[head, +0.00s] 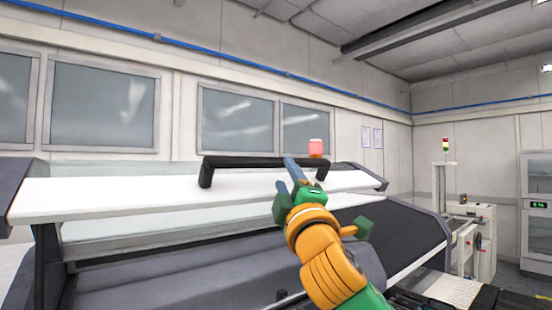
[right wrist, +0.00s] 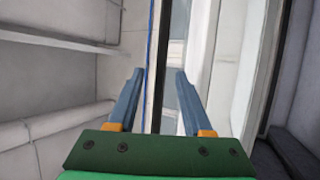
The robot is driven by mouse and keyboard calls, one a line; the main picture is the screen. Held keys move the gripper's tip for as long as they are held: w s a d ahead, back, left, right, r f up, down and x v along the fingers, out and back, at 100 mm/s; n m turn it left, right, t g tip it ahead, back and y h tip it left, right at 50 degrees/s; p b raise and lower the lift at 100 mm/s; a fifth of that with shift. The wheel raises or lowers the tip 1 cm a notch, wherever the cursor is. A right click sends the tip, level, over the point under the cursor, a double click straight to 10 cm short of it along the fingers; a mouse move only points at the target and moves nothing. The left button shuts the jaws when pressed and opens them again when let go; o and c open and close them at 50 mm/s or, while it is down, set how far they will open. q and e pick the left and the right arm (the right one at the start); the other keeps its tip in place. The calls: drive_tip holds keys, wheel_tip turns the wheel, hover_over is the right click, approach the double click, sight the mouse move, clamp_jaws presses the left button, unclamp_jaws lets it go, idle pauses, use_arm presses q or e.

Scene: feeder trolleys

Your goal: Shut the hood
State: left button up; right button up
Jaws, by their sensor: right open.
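The hood (head: 120,204) is a long white panel with grey ends, raised above the dark machine body with an open gap under it. A black bar handle (head: 235,161) runs along its top edge. My right gripper (head: 292,173) is at the right part of this handle, with its blue fingers overlapping it in the head view. In the right wrist view the gripper (right wrist: 157,82) is open, and the black handle (right wrist: 162,55) appears between the two fingers. I cannot tell whether they touch it. My left gripper is not in view.
A red-orange beacon lamp (head: 316,147) shows behind the handle's right end. A white machine with a signal tower (head: 446,146) stands at the right, with a glass-door cabinet (head: 537,170) beyond. The space above the hood is clear.

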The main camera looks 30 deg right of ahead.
sight(280, 164)
drive_tip(key=p+x, duration=0.4)
drive_tip(key=x, duration=0.1)
drive_tip(key=shift+w+d+r, duration=0.1)
drive_tip(key=shift+w+r, duration=0.15)
drive_tip(key=shift+w+d+r+p, duration=0.15)
drive_tip(key=shift+w+r+p, duration=0.1)
drive_tip(key=shift+w+p, duration=0.25)
drive_tip(key=shift+f, duration=0.15)
drive_tip(key=shift+w, duration=0.15)
drive_tip(key=shift+c, duration=0.2)
drive_tip(key=shift+d, duration=0.1)
clamp_jaws()
drive_tip(key=shift+f, duration=0.1)
